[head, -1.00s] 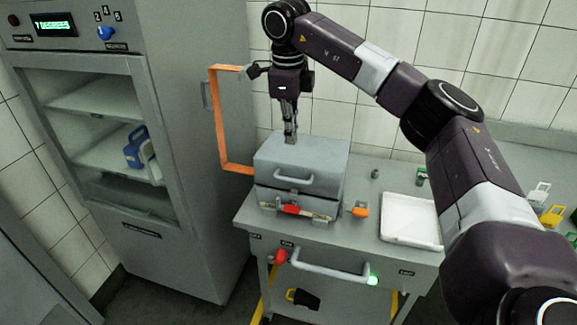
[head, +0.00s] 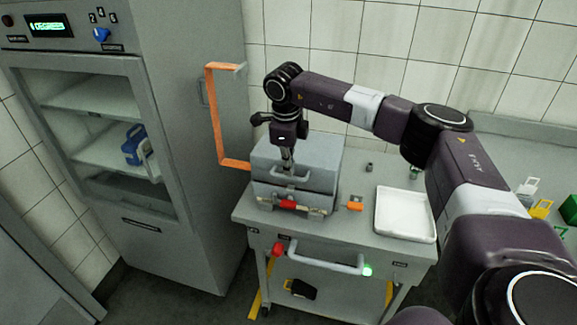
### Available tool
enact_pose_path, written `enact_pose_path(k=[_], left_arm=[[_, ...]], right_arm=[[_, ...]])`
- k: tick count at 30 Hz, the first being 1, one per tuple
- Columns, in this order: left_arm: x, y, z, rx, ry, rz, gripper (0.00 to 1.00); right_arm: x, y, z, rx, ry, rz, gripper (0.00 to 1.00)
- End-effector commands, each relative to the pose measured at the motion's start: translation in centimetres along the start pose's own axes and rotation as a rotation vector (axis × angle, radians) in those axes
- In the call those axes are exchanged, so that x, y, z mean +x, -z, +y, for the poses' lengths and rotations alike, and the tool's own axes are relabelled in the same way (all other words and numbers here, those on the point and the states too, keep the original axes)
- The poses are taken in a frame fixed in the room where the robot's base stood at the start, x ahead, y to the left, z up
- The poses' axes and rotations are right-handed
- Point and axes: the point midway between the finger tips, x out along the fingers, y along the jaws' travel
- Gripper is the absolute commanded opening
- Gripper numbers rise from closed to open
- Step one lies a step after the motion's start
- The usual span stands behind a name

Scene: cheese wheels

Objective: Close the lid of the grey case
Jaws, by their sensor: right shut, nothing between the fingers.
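The grey case (head: 322,176) stands on the grey cart at its left end. Its lid is down over the base, with a handle on the front face and a thin dark line between lid and base; I cannot tell whether it is fully shut. A red latch (head: 287,204) shows on the front of the base. My right gripper (head: 287,170) is shut and empty, pointing down over the lid, its tips near the front handle. I cannot tell whether it touches the lid. My left gripper is not in view.
The cart (head: 345,235) also bears a white tray (head: 404,214) and a small orange piece (head: 355,203) right of the case. An orange bracket (head: 214,120) stands behind left, next to a tall grey cabinet (head: 190,200). Coloured items lie far right.

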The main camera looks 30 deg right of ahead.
Motion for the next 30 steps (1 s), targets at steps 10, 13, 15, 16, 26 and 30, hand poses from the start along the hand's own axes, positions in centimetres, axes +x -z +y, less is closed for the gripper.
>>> enact_pose_path(k=[10, 13, 15, 16, 26, 30], left_arm=[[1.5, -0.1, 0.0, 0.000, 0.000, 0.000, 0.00], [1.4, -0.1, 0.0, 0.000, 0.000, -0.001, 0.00], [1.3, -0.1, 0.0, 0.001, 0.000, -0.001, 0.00], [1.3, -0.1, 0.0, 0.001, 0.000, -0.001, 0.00], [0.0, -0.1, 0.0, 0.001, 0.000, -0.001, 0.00], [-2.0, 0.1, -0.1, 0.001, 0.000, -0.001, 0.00]], right_arm=[[2.2, 0.0, 1.2, -0.002, -0.001, 0.002, 0.00], [2.1, 0.0, 1.3, -0.001, 0.000, 0.001, 0.00], [2.1, 0.0, 1.4, -0.002, -0.002, 0.002, 0.00], [2.1, 0.0, 1.4, -0.002, -0.002, 0.003, 0.00], [0.4, -0.1, 1.2, -0.002, -0.002, 0.003, 0.00], [-2.6, -0.4, 0.9, -0.001, 0.003, -0.003, 0.00]])
